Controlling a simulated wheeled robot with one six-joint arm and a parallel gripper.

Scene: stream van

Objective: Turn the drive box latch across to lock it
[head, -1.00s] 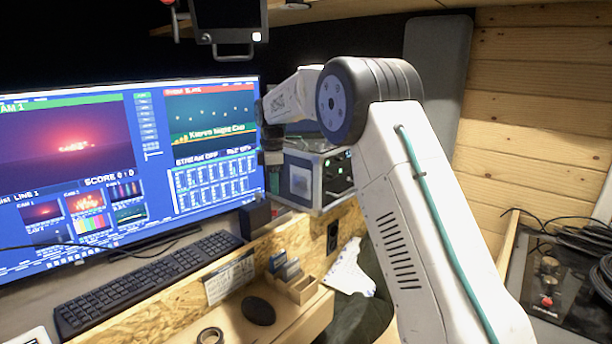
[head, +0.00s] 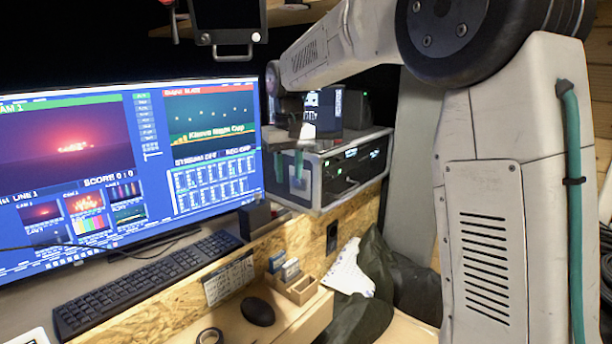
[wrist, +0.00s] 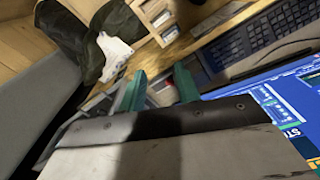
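My gripper (head: 289,166) is in front of the left side of a metal-edged equipment case (head: 322,184), beside the monitor's right edge. Its green fingers point down and stand apart, with nothing seen held between them; they also show apart in the wrist view (wrist: 158,76). The case has a dark front panel with small lights. I cannot tell from these views whether this case is the drive box. No latch can be made out. Whether the fingers touch the case cannot be told.
A large monitor (head: 75,170) and a keyboard (head: 150,280) are at the left. A wooden card holder (head: 297,288), a mouse (head: 257,311) and a tape roll (head: 210,336) lie on the lower desk. A dark device (head: 325,112) stands on the case.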

